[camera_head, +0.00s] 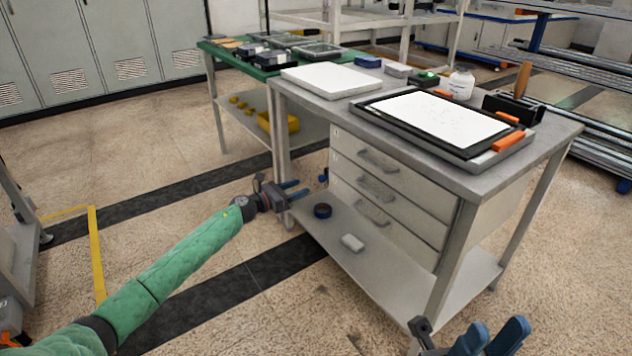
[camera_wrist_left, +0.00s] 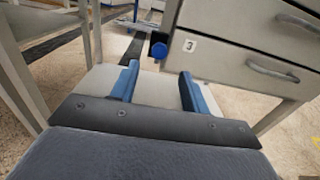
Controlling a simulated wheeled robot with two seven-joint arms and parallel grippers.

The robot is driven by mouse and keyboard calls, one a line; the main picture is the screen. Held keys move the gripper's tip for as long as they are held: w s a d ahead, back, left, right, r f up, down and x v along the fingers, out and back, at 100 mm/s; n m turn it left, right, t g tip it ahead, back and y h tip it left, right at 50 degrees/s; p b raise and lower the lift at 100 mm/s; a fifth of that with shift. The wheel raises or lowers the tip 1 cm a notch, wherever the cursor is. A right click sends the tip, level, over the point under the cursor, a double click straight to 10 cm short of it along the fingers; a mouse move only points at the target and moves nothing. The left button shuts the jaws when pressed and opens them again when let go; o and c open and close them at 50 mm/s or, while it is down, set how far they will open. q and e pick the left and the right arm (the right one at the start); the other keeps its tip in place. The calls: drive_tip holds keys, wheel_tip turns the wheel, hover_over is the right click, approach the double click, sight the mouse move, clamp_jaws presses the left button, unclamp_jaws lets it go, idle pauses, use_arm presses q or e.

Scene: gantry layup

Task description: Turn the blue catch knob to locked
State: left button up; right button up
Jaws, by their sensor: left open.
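The blue catch knob (camera_wrist_left: 158,50) shows in the left wrist view at the side of the drawer unit, by the label 3. In the head view it is a small blue shape (camera_head: 323,175) at the unit's left edge. My left gripper (camera_head: 297,189) is open and empty, short of the knob and to its left. In the left wrist view the knob appears beyond the gap between its blue fingers (camera_wrist_left: 159,78), apart from both. Whether the knob is locked cannot be told. My right gripper (camera_head: 498,332) is at the bottom edge, its blue fingers apart.
The grey drawer unit (camera_head: 395,190) hangs under the workbench top (camera_head: 470,177). A dark blue roll (camera_head: 322,210) and a white block (camera_head: 352,243) lie on the lower shelf (camera_head: 385,275). A bench leg (camera_head: 281,140) stands near my left gripper. Floor left of the bench is open.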

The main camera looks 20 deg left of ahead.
sight(320, 179)
use_arm(q)
drive_tip(key=shift+b+x, duration=0.35)
drive_tip(key=shift+x, duration=3.5)
drive_tip(key=c, duration=1)
